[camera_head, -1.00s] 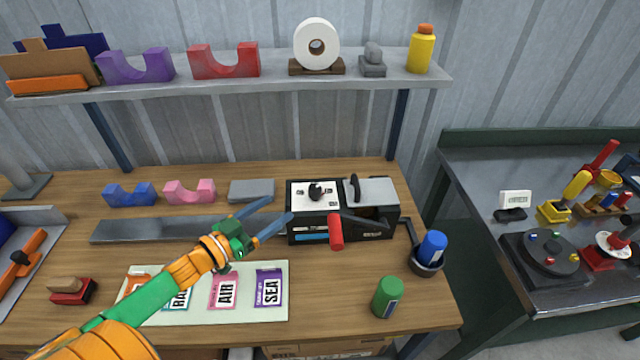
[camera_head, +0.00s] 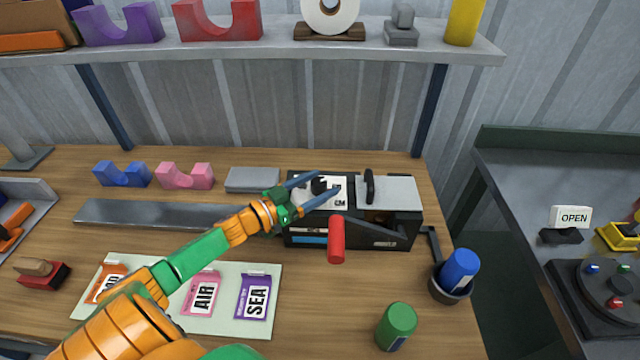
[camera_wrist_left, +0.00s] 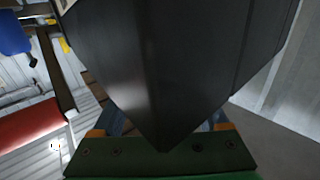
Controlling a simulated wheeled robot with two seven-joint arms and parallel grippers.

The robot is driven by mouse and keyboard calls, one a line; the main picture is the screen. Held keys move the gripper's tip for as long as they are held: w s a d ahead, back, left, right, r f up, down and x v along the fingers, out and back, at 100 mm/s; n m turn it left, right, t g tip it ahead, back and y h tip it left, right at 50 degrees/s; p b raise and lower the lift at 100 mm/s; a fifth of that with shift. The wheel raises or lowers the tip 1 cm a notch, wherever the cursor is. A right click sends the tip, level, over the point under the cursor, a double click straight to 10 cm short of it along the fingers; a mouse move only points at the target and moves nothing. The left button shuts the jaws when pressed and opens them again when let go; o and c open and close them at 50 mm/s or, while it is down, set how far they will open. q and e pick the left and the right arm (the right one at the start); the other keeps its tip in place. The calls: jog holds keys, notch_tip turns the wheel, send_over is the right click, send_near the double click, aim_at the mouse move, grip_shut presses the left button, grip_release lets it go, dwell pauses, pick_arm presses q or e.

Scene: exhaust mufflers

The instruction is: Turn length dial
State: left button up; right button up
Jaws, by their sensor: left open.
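The black length dial (camera_head: 319,186) sits on the white top plate (camera_head: 334,204) of a dark machine (camera_head: 300,239) on the wooden bench. My left gripper (camera_head: 328,181) is open, with its two blue fingers reaching over the plate. In the head view one finger lies on the far side of the dial and one on the near side. I cannot tell whether either touches it. In the left wrist view a large dark surface (camera_wrist_left: 155,70) fills the middle and hides the dial. My right gripper is not in view.
The machine has a red-handled crank (camera_head: 337,240) in front and a black lever (camera_head: 369,186) right of the dial. A green can (camera_head: 397,326) and a blue can (camera_head: 460,267) in a holder stand at right. A shelf (camera_head: 250,55) runs above. Labelled packets lie on a pale mat (camera_head: 228,336).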

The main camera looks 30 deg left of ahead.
pick_arm(q)
jog(key=shift+w+d, duration=0.1)
jog(key=shift+w, duration=0.1)
grip_shut()
jog(key=shift+r+n+t+y+p, duration=0.3)
jog(key=shift+n+y+p, duration=0.6)
jog(key=shift+p, duration=0.35)
jog(key=n+y+p, duration=0.1)
jog(key=y, duration=0.1)
jog(key=shift+y, duration=0.4)
jog(key=n+y, duration=0.1)
jog(key=n+y+p, duration=0.1)
jog(key=y, duration=0.1)
jog(key=shift+f, duration=0.25)
jog(key=shift+n+y, duration=1.2)
jog(key=shift+y, duration=0.5)
